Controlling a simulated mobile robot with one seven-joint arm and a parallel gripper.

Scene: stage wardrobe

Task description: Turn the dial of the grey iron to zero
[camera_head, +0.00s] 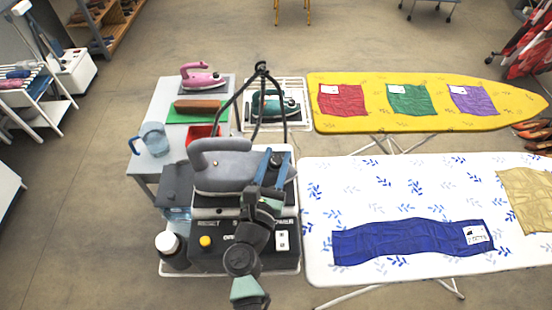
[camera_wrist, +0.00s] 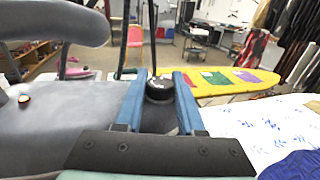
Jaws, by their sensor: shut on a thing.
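The grey iron (camera_head: 222,172) stands on the black station at the front, its rounded handle to the left. In the wrist view its grey body (camera_wrist: 60,125) fills the left side. My gripper (camera_head: 270,161) comes in from the front at the iron's right end. In the wrist view its two blue fingers are shut on the black dial (camera_wrist: 159,90), one on each side. The dial's marks and pointer are not readable.
The station has a yellow button (camera_head: 205,241) and a white switch plate (camera_head: 282,240). A teal iron (camera_head: 275,104) and a pink iron (camera_head: 202,76) stand behind. A white ironing board (camera_head: 400,245) and a yellow one (camera_head: 420,85) lie right. A blue jug (camera_head: 153,138) stands left.

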